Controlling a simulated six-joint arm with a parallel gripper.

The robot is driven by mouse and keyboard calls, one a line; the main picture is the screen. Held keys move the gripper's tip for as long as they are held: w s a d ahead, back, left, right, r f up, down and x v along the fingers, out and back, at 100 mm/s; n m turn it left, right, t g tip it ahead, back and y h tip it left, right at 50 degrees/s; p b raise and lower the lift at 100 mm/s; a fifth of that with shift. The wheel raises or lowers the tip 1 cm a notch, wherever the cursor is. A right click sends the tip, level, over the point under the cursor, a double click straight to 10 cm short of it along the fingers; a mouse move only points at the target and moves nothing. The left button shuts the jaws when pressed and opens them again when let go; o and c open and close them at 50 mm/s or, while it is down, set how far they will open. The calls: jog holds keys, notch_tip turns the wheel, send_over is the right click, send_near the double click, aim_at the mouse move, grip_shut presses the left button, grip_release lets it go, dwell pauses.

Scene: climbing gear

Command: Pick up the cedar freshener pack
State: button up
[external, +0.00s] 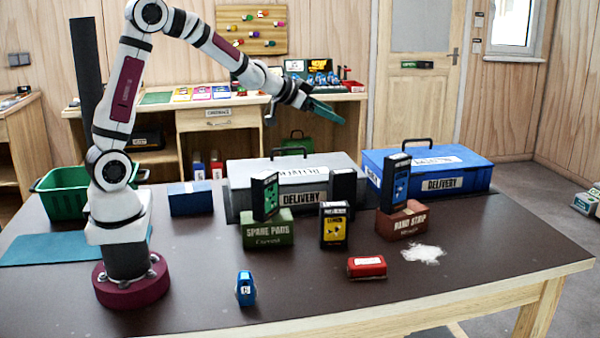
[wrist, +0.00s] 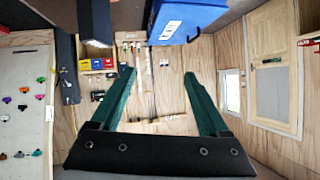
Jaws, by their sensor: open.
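Several dark freshener-like packs stand on the table in the external view; no label clearly reads cedar. A black pack with a green front (external: 265,197) stands upright on the green spare pads box (external: 268,231). A black pack with a yellow front (external: 334,226) stands on the table to its right. A black pack with a blue front (external: 395,183) stands on the dark red hand strip box (external: 402,222). My gripper (external: 326,110) is open and empty, high above the packs. Its green fingers (wrist: 158,80) stand apart in the wrist view, with no pack between them.
A grey delivery case (external: 238,190) and a blue delivery case (external: 470,178) stand behind the packs, with another dark block (external: 343,187) near the grey one. The front table is mostly clear.

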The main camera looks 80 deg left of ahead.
aim_at(336, 171)
jog(key=w+f+h, duration=0.1)
jog(key=f, duration=0.4)
jog(key=w+f+t, duration=0.1)
jog(key=f, duration=0.5)
jog(key=w+f+h, duration=0.1)
jog(key=f, duration=0.4)
jog(key=shift+f+t+h, duration=0.3)
jog(key=shift+f, duration=0.05)
jog(key=x, duration=0.4)
jog(key=shift+s, duration=0.1)
jog(key=shift+w+a+f, duration=0.1)
jog(key=shift+w+f, duration=0.1)
jog(key=shift+w, duration=0.25)
grip_shut()
